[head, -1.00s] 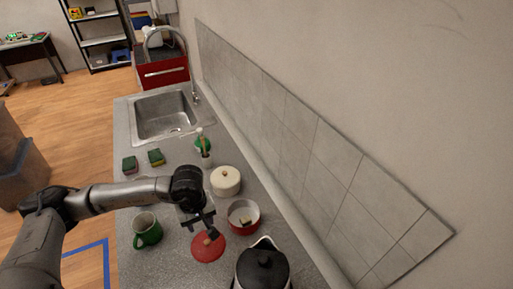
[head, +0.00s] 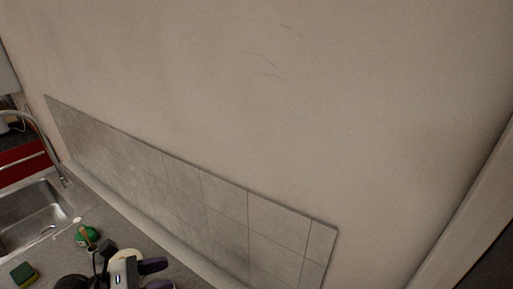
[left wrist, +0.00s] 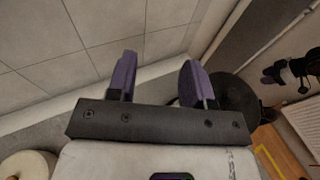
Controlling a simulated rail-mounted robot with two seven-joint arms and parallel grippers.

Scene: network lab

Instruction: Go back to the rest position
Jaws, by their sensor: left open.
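My left gripper (head: 158,276) is at the bottom edge of the head view, over the counter and near the tiled backsplash. Its purple fingers are apart with nothing between them. The left wrist view shows the same open fingers (left wrist: 158,78) in front of the grey tiles. My right gripper does not show in the head view.
The tiled backsplash (head: 190,190) and bare wall stand close to the gripper. A sink (head: 32,212), a green brush holder (head: 88,238) and a sponge (head: 24,275) are at left. A black round object (left wrist: 235,97) and a cream lidded pot (left wrist: 28,165) show in the wrist view.

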